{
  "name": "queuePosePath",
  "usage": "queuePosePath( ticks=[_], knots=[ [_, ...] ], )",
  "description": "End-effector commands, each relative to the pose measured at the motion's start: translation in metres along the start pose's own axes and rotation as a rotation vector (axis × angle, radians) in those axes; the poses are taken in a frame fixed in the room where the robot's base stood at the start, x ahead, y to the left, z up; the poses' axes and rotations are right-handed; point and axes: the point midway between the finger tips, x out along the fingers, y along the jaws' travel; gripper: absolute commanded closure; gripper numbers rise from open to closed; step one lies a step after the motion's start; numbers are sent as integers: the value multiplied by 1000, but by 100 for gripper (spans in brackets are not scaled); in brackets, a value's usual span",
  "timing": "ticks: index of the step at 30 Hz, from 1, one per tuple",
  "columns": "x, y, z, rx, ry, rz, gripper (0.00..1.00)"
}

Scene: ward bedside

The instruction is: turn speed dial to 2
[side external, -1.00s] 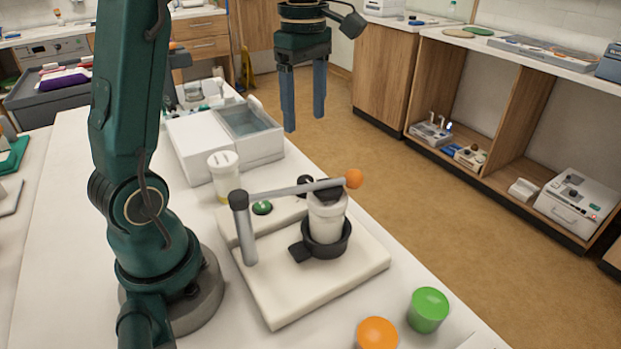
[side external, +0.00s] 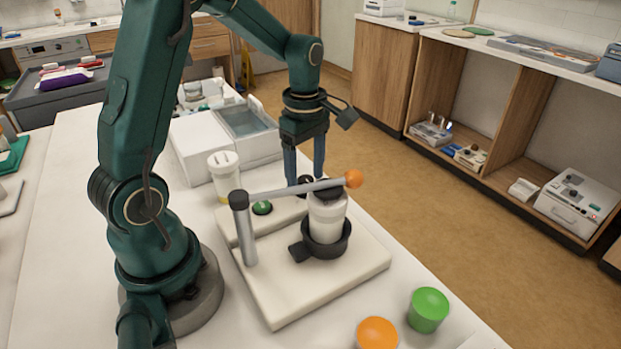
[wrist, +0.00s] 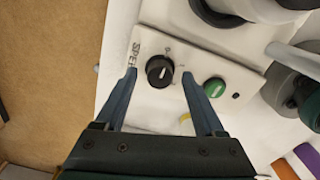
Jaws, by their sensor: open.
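The black speed dial (wrist: 159,71) sits on the white control panel of the device, with a white pointer mark and part of a "SPEED" label beside it. In the side view the dial (side external: 305,182) is partly hidden behind the lever and jar. My gripper (side external: 305,183) is pointing down over it. In the wrist view my gripper (wrist: 160,82) is open, one finger on each side of the dial, with gaps showing on both sides. Whether the fingertips reach down to the dial's height is unclear. A green button (wrist: 214,87) lies just right of the right finger.
A grey lever (side external: 295,189) with an orange knob (side external: 354,179) crosses above the device close to my fingers. A lidded jar (side external: 326,217) stands in a black holder. A white-capped cup (side external: 223,174) and a water bath (side external: 247,128) stand behind.

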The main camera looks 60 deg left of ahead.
Motion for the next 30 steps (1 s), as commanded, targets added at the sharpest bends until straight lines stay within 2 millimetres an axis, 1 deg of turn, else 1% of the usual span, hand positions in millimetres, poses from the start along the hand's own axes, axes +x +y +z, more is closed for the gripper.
queuePosePath(
  ticks=[5, 6, 8, 9, 11, 12, 22, 26, 30],
  knots=[
    [0, 0, 0, 0, 0, 0, 29],
    [0, 0, 0, 0, 0, 0, 33],
    [0, 0, 0, 0, 0, 0, 56],
    [0, 0, 0, 0, 0, 0, 71],
    [0, 0, 0, 0, 0, 0, 94],
    [0, 0, 0, 0, 0, 0, 100],
    [0, 0, 0, 39, 0, 0, 100],
    [0, 0, 0, 100, 1, 0, 100],
    [0, 0, 0, 201, 1, 0, 100]
  ],
)
